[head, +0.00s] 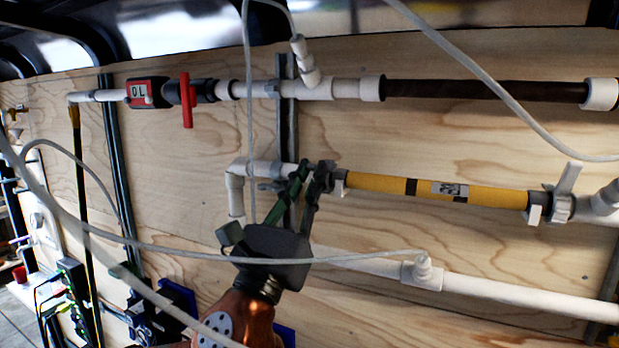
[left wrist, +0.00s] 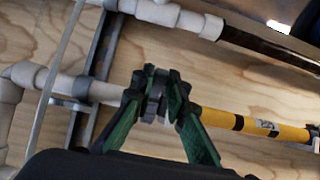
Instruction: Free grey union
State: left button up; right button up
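The yellow filter tube (head: 435,188) lies across the plywood wall in the middle row, with a black band and a printed label; it also shows in the left wrist view (left wrist: 250,125). A grey union (left wrist: 156,101) joins its left end to a white pipe. My left gripper (head: 313,172) reaches up from below to this union. In the left wrist view its green and black fingers (left wrist: 157,82) stand on both sides of the union and appear closed on it. They hide much of it in the head view. Another grey union (head: 562,206) with a raised lever sits at the tube's right end. My right gripper is not in view.
A dark filter tube (head: 485,90) runs above, with a red-handled valve (head: 187,98) on its line at left. A white pipe (head: 480,287) runs below. Thin pale hoses (head: 350,257) hang across the wall and pass in front of my left gripper.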

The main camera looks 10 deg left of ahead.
pick_arm(q)
jog(key=o, duration=0.4)
jog(key=v, duration=1.2)
